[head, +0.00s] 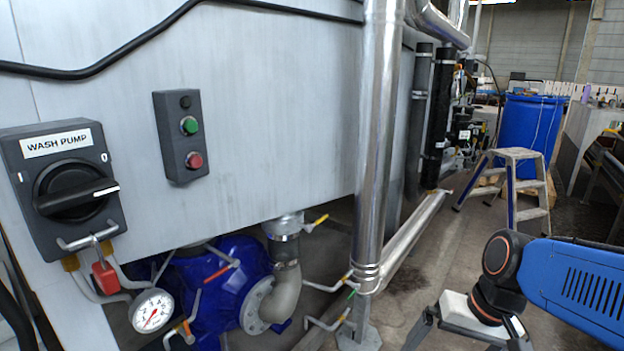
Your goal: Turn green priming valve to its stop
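A small green-tipped handle (351,294) shows low beside the foot of the shiny upright pipe (374,150). Nothing shows between the visible parts of the fingers.
A blue pump (222,275) with a red-tipped handle (236,264) and a pressure gauge (152,311) stands low left, under the grey panel (270,120). A step stool (517,180) and blue drum (535,125) stand behind, right.

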